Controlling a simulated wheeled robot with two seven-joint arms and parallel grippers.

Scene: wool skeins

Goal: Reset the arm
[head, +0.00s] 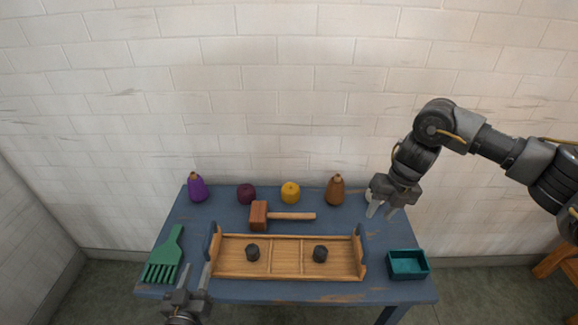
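My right arm comes in from the right, raised and bent. Its gripper (380,210) points down at the right end of the blue table (345,225), to the right of the brown skein (336,190). Its two fingers are apart, with nothing seen between them. My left gripper (196,272) is at the bottom left, over the table's front edge, between the green comb-like tool (167,258) and the wooden tray (287,262). Its fingers are apart with nothing seen between them. Most of my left arm is out of view.
Purple (198,188), dark red (246,194) and yellow (290,193) skeins stand along the back. A wooden mallet (260,215) lies behind the tray, which holds two dark cylinders (252,253) (320,254). A teal box (408,274) sits front right. A brick wall stands behind.

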